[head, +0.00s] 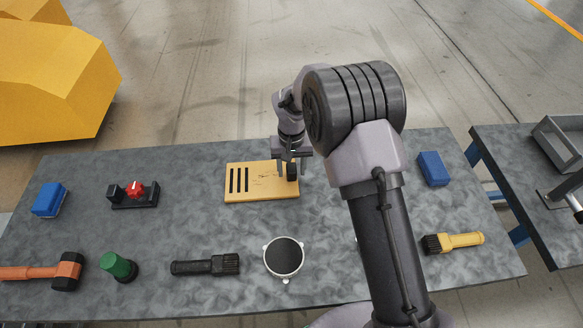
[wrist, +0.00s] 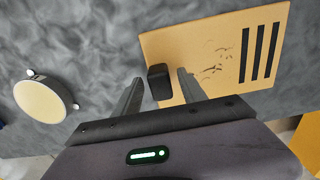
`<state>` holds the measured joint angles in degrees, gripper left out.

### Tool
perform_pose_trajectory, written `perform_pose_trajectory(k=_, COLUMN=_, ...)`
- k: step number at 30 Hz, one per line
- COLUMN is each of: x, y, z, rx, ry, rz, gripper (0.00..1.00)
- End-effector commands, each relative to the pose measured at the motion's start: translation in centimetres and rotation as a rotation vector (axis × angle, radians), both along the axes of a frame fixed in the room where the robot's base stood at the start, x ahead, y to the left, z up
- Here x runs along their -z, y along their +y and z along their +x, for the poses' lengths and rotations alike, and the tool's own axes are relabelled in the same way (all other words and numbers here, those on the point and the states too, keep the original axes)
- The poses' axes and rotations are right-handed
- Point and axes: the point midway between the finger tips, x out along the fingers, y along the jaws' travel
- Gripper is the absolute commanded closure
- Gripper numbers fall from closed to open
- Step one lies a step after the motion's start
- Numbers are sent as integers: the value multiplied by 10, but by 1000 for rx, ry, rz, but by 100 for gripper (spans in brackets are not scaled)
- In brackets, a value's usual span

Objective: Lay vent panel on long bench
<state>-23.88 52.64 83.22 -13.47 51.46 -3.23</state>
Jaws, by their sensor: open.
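The vent panel (head: 262,190) is a flat tan plate with several dark slots at its left and a black block-shaped handle at its right. It lies flat on the mottled grey bench (head: 330,240), near the far edge. My gripper (head: 288,172) is over the handle end of the panel, pointing down. In the wrist view, the panel (wrist: 222,60) shows the handle (wrist: 158,82) between the two open fingers, with a gap visible on both sides. Whether the fingertips are level with the handle is hard to tell.
A round white-rimmed disc (head: 284,257), a black flashlight (head: 205,265), a red-knobbed switch (head: 133,194) and blue blocks (head: 432,168) share the bench. A yellow flashlight (head: 454,242) lies at right. A second grey bench (head: 520,180) with a metal tray (head: 560,140) stands right, across a gap.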

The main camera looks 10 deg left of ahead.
Motion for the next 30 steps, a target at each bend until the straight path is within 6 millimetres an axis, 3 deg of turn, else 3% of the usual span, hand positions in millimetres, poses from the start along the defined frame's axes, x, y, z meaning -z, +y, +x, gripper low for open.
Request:
perform_pose_trajectory(k=12, x=-106, y=0, z=1, rx=-1, ry=-3, rz=1, gripper=51)
perform_pose_trajectory(k=22, x=-133, y=-5, z=0, rx=13, ry=-10, rz=8, gripper=51)
perform_pose_trajectory(k=23, x=-144, y=-10, z=-2, rx=26, ry=-20, rz=15, gripper=51)
perform_pose_trajectory(k=26, x=-207, y=-42, z=-19, rx=108, ry=-75, rz=63, gripper=51)
perform_pose_trajectory(k=27, x=-238, y=-61, z=-34, rx=155, ry=-107, rz=89, gripper=51)
perform_pose_trajectory(k=30, x=-301, y=-107, z=-87, rx=278, ry=-190, rz=155, gripper=51)
